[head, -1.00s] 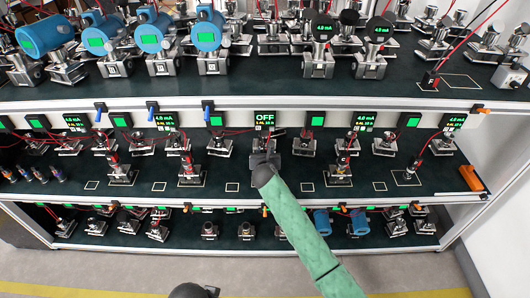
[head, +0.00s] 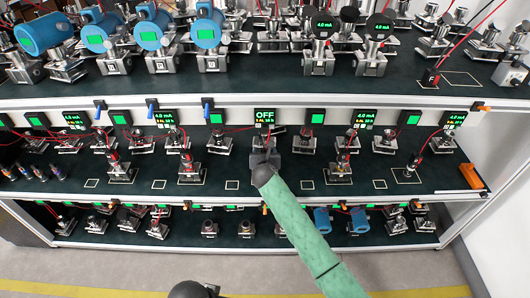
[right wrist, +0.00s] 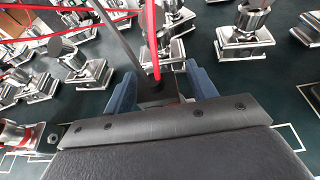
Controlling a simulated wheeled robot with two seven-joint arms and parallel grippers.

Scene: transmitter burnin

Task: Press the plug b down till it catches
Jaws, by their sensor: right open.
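My right gripper (head: 266,158) reaches the middle shelf, in front of the display reading OFF (head: 264,116). In the right wrist view its two blue fingers (right wrist: 160,82) are open and apart. A small dark and reddish part (right wrist: 160,92) shows between the fingers, partly hidden by the gripper body; it may be the plug b, but I cannot read a letter on it. A red cable (right wrist: 151,45) runs up from there. I cannot tell whether the plug is seated or whether a finger touches it.
Metal fittings with red plugs stand on both sides, such as a left one (head: 190,170) and a right one (head: 340,170). Red cables hang around them. An orange block (head: 471,176) lies at the right end.

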